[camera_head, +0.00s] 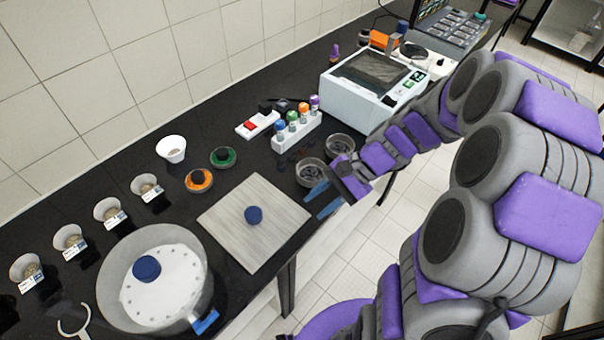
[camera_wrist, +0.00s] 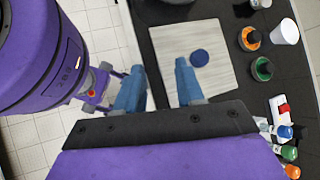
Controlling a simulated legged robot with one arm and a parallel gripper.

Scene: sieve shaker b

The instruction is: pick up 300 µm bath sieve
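Two small round metal dishes that look like sieves, a nearer one (camera_head: 310,173) and a farther one (camera_head: 340,147), stand on the black bench beside my gripper in the head view. I read no 300 µm mark, so I cannot tell which is the 300 µm bath sieve. My gripper (camera_head: 324,198) is at the bench's front edge, just nearer than the dishes, with its blue fingers apart and nothing seen between them. In the wrist view my gripper (camera_wrist: 160,82) is also open, over the bench edge; neither dish shows there.
A grey board (camera_head: 234,232) with a blue knob (camera_head: 254,215) lies left of my gripper. A large pot (camera_head: 107,285) stands nearer left. A rack of coloured-capped bottles (camera_head: 293,133) and a white machine (camera_head: 360,90) stand behind. Orange (camera_head: 199,180) and green (camera_head: 223,157) rings lie on the bench.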

